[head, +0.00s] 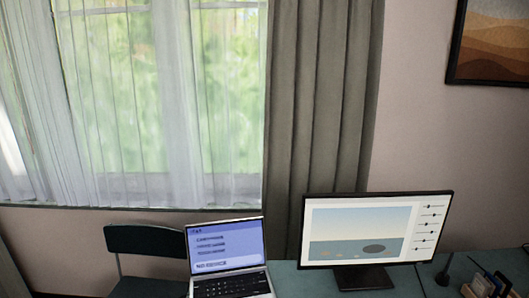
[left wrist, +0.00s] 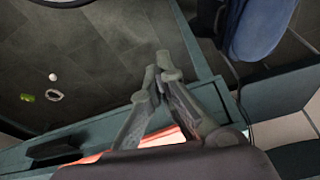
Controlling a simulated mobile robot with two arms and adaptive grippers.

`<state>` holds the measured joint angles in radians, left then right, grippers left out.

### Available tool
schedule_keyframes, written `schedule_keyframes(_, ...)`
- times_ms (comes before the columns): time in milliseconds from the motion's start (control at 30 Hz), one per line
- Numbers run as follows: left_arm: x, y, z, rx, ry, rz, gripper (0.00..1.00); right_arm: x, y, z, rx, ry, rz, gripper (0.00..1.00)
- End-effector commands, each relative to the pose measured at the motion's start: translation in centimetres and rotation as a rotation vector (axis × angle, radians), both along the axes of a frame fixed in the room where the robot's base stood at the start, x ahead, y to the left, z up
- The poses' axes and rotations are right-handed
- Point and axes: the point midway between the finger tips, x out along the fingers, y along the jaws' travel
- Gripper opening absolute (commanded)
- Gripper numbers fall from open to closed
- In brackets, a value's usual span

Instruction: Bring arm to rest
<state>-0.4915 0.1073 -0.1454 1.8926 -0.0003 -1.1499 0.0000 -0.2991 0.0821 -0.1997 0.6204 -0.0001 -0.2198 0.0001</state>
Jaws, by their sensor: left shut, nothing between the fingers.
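My left gripper (left wrist: 160,76) shows in the left wrist view, with its two grey fingers together and nothing between them. It points out over a dark grey tiled surface (left wrist: 95,55), beside a teal edge (left wrist: 195,45). Something reddish-orange shows behind the finger bases, partly hidden by the gripper. Neither of my arms shows in the head view. My right gripper is in neither view.
In the head view, a teal desk (head: 305,284) carries an open laptop (head: 228,252) and a monitor (head: 375,232). A dark chair (head: 145,241) stands left of the laptop. In the left wrist view, a blue rounded thing (left wrist: 262,25) is at upper right, and a small green item (left wrist: 27,98) is at left.

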Motion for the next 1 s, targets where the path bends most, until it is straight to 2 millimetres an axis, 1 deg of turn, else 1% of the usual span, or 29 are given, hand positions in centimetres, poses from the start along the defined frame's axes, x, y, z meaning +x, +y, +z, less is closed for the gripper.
schedule_keyframes(33,-0.6,0.1,-3.2,0.002,0.019,-0.002,0.0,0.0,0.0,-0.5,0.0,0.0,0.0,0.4)
schedule_keyframes(133,-2.0,0.2,-8.5,0.005,0.039,-0.006,0.0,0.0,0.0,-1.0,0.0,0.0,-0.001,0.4)
schedule_keyframes(167,-2.6,0.3,-10.0,0.005,0.047,-0.007,0.0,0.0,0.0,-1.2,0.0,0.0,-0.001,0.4)
schedule_keyframes(200,-3.4,0.4,-12.0,0.006,0.054,-0.009,0.0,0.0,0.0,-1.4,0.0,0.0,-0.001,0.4)
schedule_keyframes(267,-4.8,0.6,-14.8,0.007,0.067,-0.011,0.0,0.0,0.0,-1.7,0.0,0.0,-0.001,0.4)
schedule_keyframes(300,-5.9,0.8,-16.6,0.008,0.076,-0.013,0.0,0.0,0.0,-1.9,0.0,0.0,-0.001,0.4)
schedule_keyframes(367,-7.6,1.0,-19.1,0.01,0.087,-0.017,0.0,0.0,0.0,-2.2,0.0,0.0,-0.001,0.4)
schedule_keyframes(400,-8.9,1.2,-20.7,0.011,0.096,-0.018,0.0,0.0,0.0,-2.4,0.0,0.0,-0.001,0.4)
schedule_keyframes(467,-10.8,1.6,-22.8,0.013,0.107,-0.021,0.0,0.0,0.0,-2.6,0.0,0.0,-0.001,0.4)
schedule_keyframes(500,-12.1,1.8,-24.1,0.014,0.116,-0.022,0.0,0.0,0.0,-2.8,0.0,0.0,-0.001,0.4)
schedule_keyframes(600,-15.1,2.4,-26.5,0.016,0.13,-0.026,0.0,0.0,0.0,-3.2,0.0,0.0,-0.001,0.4)
schedule_keyframes(700,-17.4,2.9,-27.9,0.018,0.141,-0.03,0.0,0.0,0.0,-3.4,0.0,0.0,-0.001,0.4)
schedule_keyframes(733,-17.9,3.0,-28.2,0.019,0.144,-0.031,0.0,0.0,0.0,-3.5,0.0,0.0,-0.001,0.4)
schedule_keyframes(800,-18.8,3.2,-28.6,0.02,0.147,-0.032,0.0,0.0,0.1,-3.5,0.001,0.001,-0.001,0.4)
schedule_keyframes(867,-19.3,3.3,-28.8,0.02,0.148,-0.033,0.0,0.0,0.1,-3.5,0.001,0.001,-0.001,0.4)
schedule_keyframes(1000,-19.5,3.3,-28.9,0.02,0.149,-0.033,0.0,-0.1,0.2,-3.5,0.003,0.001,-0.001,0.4)
